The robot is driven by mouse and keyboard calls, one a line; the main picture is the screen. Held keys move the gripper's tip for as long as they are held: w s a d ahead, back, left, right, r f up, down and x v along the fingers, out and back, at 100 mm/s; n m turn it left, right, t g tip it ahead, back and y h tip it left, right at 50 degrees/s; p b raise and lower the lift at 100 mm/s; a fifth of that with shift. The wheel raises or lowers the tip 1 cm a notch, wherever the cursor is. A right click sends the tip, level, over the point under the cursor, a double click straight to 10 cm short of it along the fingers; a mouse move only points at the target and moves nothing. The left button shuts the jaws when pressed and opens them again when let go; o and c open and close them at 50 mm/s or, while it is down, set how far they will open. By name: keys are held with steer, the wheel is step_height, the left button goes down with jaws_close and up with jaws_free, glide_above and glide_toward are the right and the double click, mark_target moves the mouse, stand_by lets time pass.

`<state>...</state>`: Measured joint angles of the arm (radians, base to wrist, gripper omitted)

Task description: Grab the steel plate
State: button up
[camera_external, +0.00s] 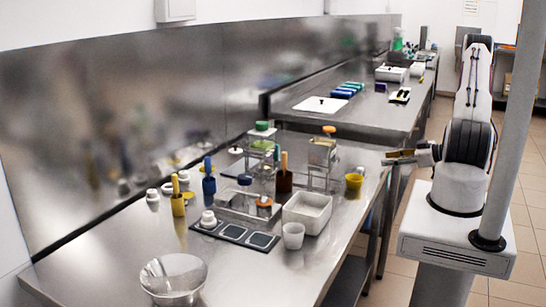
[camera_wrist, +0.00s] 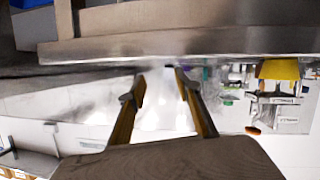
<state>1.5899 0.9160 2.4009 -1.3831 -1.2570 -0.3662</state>
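No thing in view is plainly a flat steel plate. The nearest matches in the external view are a dark metal tray with square panels (camera_external: 236,235) at the bench front and a shiny steel bowl (camera_external: 173,280) at the near left. I cannot tell which is the steel plate. My gripper (camera_external: 388,158) is at the bench's right edge, pointing left, well away from both. In the wrist view my gripper (camera_wrist: 157,85) has its two fingers apart with nothing between them.
The steel bench (camera_external: 110,260) holds a white tub (camera_external: 307,213), a white cup (camera_external: 293,236), a yellow cup (camera_external: 354,186) near my gripper, wire racks and several bottles. A white board (camera_external: 320,105) lies on the farther bench.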

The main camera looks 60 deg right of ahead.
mark_target(361, 169)
steer(key=a+n+t+y, duration=0.1)
steer(key=a+t+y, duration=0.2)
steer(key=a, duration=0.9)
steer(key=shift+w+a+r+n+y, duration=0.15)
steer(key=shift+w+a+n+y, duration=0.2)
steer(key=shift+y, duration=0.85)
steer(key=shift+w, duration=0.1)
steer(key=shift+x, duration=1.1)
steer(key=shift+w, duration=0.2)
steer(key=shift+d+x, duration=0.1)
steer(key=shift+x, duration=1.1)
steer(key=shift+d+x, duration=0.15)
steer(key=shift+x, duration=1.05)
steer(key=shift+w, duration=0.1)
jaws_close()
